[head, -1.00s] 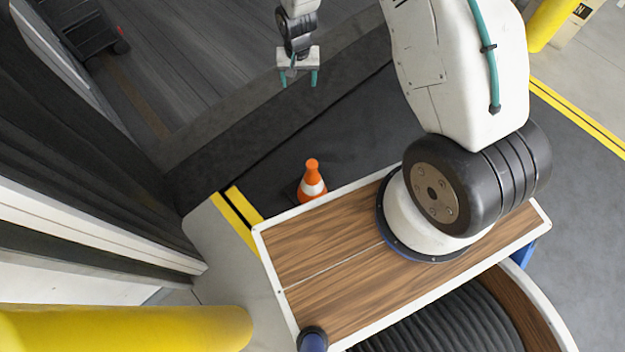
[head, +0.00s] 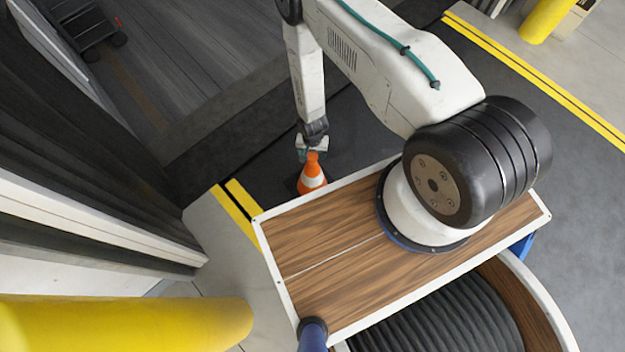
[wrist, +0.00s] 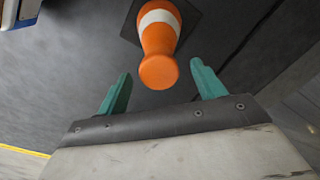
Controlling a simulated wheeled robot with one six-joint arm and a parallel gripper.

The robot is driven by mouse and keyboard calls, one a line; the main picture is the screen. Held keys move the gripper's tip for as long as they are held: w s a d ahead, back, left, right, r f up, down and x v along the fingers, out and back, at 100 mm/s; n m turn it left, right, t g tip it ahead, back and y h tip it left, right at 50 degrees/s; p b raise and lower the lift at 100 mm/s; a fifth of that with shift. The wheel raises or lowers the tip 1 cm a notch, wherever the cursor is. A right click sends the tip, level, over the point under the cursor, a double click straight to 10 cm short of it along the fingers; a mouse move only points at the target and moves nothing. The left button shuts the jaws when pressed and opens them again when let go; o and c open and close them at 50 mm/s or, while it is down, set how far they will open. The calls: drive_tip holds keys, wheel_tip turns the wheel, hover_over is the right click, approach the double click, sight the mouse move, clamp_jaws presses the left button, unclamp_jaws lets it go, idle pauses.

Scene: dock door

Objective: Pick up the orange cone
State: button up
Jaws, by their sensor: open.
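The orange cone (head: 312,176) with a white band stands upright on the dark floor, just past the far edge of my wooden deck. In the wrist view the cone (wrist: 159,45) has its rounded tip toward me and its dark square base partly in view. My gripper (head: 312,152) is at the cone's top in the head view, where its fingers are hard to make out. In the wrist view my gripper (wrist: 160,85) is open, with one green finger on each side of the tip and clear gaps to both. The cone is not gripped.
A yellow bollard (head: 120,320) stands at the lower left and another yellow post (head: 545,18) at the upper right. Dark dock door panels (head: 90,150) line the left. A dark cart (head: 85,25) is at the top left. Yellow floor lines (head: 240,212) run near the cone.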

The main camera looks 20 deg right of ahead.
hover_over(312, 173)
drive_tip(key=w+d, duration=0.1)
drive_tip(key=w, duration=0.2)
drive_tip(key=f, duration=0.4)
drive_tip(key=shift+s+d+f, duration=0.1)
drive_tip(key=shift+s+f, duration=0.15)
drive_tip(key=shift+f, duration=0.1)
clamp_jaws()
